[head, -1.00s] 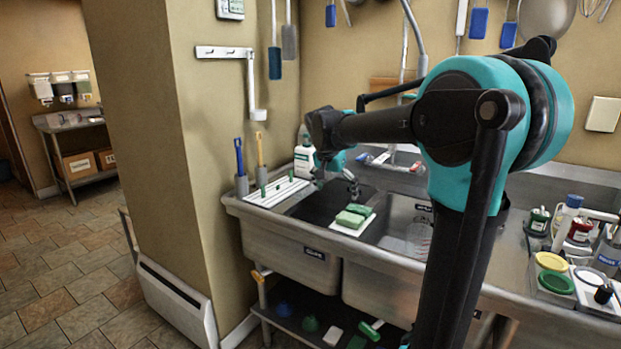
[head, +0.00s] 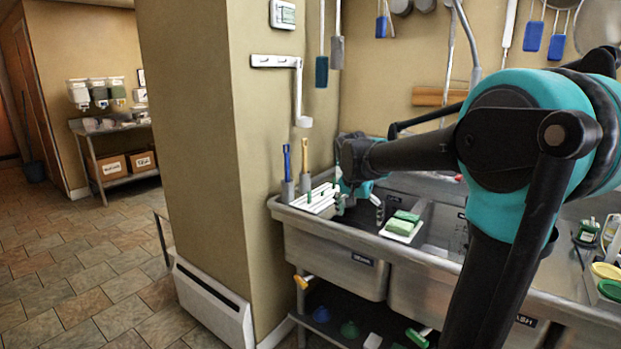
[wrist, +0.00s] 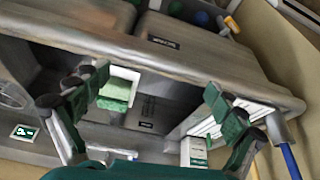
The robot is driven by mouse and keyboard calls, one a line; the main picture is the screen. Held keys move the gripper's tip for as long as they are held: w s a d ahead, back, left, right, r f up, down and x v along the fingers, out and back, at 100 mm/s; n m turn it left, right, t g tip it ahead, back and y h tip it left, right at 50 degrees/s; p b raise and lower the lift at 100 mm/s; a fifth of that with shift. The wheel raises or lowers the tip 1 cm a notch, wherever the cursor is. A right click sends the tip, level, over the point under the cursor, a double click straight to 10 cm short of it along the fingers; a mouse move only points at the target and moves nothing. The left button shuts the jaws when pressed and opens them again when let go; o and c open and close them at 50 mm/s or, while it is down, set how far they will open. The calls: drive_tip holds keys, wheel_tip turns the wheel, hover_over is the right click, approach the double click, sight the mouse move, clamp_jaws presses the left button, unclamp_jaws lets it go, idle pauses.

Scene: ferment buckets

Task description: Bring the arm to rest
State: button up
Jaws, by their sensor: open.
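My gripper (wrist: 148,110) is open in the wrist view, with its green fingers spread wide and nothing between them touching. It hangs over the left part of the steel sink (head: 330,258). In the head view my gripper (head: 358,203) is small and dark at the end of my outstretched arm, in front of the back wall. Green sponges (head: 404,222) on a white tray sit on the sink divider, to the right of my gripper. They also show in the wrist view (wrist: 117,92).
A white ribbed drainboard (head: 315,198) with two brushes (head: 287,162) beside it lies at the sink's left end. A wall pillar (head: 195,130) and a white floor panel (head: 212,305) stand left of the sink. Tiled floor (head: 75,265) is clear at the left.

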drive_tip(key=s+d+f+n+y, duration=0.1)
drive_tip(key=s+d+f+n, duration=0.1)
drive_tip(key=s+f, duration=0.7)
drive_tip(key=s+d+f+n+y, duration=0.1)
drive_tip(key=s+d+f+n, duration=0.1)
drive_tip(key=s+f, duration=0.7)
drive_tip(key=s+n, duration=0.1)
drive_tip(key=s, duration=0.4)
drive_tip(key=shift+d+f+n+t, duration=0.2)
drive_tip(key=shift+f+n+t, duration=0.1)
drive_tip(key=shift+f, duration=0.05)
drive_tip(key=shift+s, duration=0.1)
